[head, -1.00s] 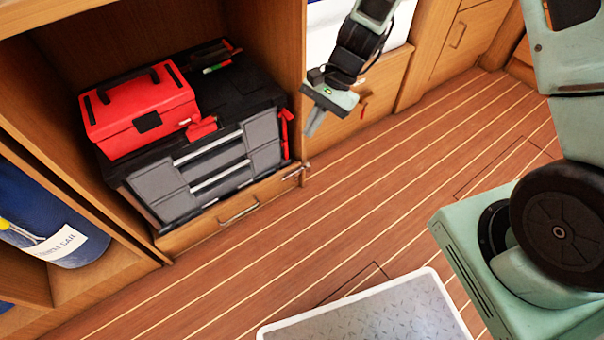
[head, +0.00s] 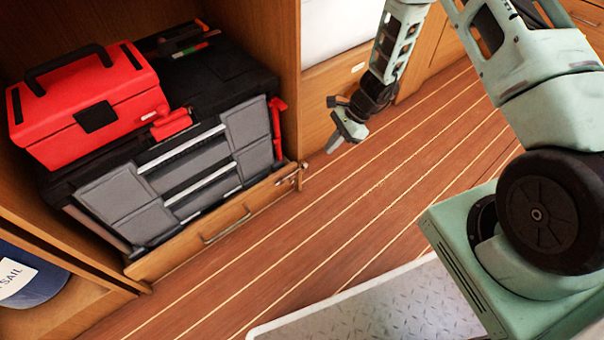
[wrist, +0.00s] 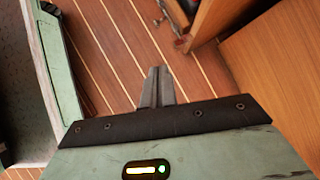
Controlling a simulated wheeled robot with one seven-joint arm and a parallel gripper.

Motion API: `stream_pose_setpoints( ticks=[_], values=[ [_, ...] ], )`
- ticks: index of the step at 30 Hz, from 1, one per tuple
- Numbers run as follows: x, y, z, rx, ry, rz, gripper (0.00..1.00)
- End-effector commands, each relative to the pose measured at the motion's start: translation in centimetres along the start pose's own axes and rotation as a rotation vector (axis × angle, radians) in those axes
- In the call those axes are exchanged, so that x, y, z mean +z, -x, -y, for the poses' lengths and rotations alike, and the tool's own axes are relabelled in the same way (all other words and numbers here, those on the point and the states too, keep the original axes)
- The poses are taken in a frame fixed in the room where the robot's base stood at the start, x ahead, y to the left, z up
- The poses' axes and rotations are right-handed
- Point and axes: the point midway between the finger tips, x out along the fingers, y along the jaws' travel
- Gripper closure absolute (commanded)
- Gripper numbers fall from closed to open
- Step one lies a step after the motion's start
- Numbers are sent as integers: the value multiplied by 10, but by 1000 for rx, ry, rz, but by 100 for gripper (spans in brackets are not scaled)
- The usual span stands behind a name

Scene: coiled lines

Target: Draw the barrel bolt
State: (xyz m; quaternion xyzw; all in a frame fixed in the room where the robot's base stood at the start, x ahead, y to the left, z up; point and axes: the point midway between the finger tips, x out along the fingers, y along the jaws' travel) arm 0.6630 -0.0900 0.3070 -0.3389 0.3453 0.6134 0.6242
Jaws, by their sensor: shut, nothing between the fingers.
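The barrel bolt (head: 291,177) is a small metal fitting at the right end of the low drawer front (head: 165,254), by the cabinet's upright post. A small metal piece that looks like the bolt (wrist: 182,43) also shows at the top of the wrist view, on a wooden edge. Its exact position is too small to tell. My gripper (head: 331,147) is to the right of the bolt and apart from it, over the floor. Its fingers (wrist: 157,71) are closed together and hold nothing.
A red toolbox (head: 90,108) sits on a grey and black tool chest (head: 195,170) above the drawer. The drawer has a metal handle (head: 227,226). A metal floor plate (head: 380,305) lies at the front. The plank floor between is clear.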

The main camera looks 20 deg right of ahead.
Motion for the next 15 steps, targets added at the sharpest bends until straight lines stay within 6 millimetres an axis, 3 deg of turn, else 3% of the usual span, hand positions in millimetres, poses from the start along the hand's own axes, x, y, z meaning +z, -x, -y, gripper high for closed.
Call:
stream_pose_setpoints(
  ticks=[8, 15],
  values=[
    [-1, -12, 0, 2, 3, 0, 100],
    [-2, -59, -1, 4, 4, 0, 100]
  ],
)
